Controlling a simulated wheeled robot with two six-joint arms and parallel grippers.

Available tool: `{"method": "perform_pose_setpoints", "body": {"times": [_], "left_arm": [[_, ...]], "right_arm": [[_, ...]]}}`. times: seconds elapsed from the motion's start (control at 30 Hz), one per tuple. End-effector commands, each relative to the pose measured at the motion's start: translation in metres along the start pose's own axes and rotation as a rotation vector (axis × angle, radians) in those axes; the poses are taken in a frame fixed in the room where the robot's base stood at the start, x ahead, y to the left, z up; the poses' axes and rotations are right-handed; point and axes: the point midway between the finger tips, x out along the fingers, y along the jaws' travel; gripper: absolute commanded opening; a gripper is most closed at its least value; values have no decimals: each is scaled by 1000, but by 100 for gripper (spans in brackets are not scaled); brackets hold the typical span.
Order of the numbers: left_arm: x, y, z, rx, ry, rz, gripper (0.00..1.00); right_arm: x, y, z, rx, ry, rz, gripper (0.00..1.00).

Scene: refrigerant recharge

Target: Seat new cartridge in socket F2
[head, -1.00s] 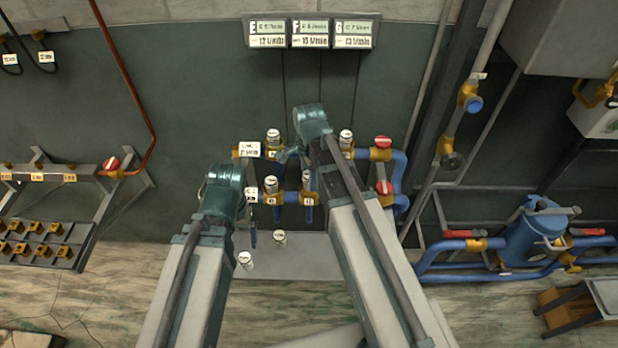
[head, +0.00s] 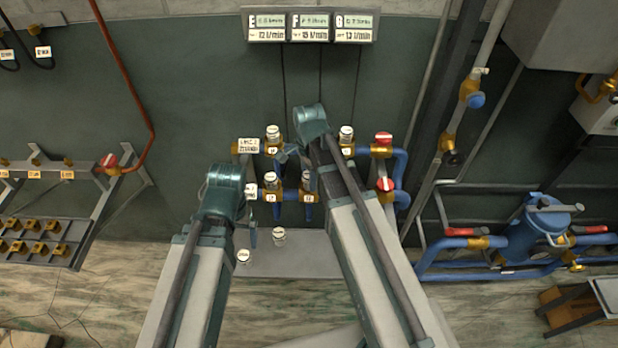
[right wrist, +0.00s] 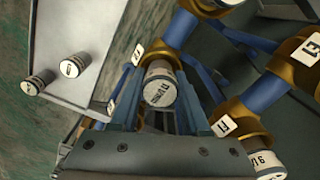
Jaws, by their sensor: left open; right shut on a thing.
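In the right wrist view my right gripper (right wrist: 160,105) is shut on a white-capped cartridge (right wrist: 158,88), seen nearly end-on. Its lower end and whatever lies under it are hidden. My left gripper (head: 252,238) is open and empty, low beside the shelf.
Other capped cartridges stand at the upper left (head: 273,133), upper right (head: 347,134) and lower left (head: 270,181) sockets. Two loose cartridges (head: 243,256) (head: 279,236) stand on the grey shelf (head: 320,265). Red-handled valves (head: 384,139) and blue pipes (head: 400,170) are close on the right.

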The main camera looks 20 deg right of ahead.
Motion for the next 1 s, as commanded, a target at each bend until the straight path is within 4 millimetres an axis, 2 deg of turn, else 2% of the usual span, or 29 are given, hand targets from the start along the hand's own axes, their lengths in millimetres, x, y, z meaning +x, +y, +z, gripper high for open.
{"method": "perform_pose_setpoints", "body": {"times": [0.5,0.77,0.8,0.97,1.0], "left_arm": [[19,2,-1,0,0,0,94],[21,2,-1,0,0,0,94],[21,2,-1,0,0,0,94],[21,2,-1,0,0,0,94],[21,2,-1,0,0,0,94]], "right_arm": [[20,4,2,-1,-5,5,0],[21,7,4,-2,-7,5,0],[21,8,4,-2,-7,5,49],[21,9,5,-3,-7,5,78],[21,9,5,-3,-7,5,80]]}}
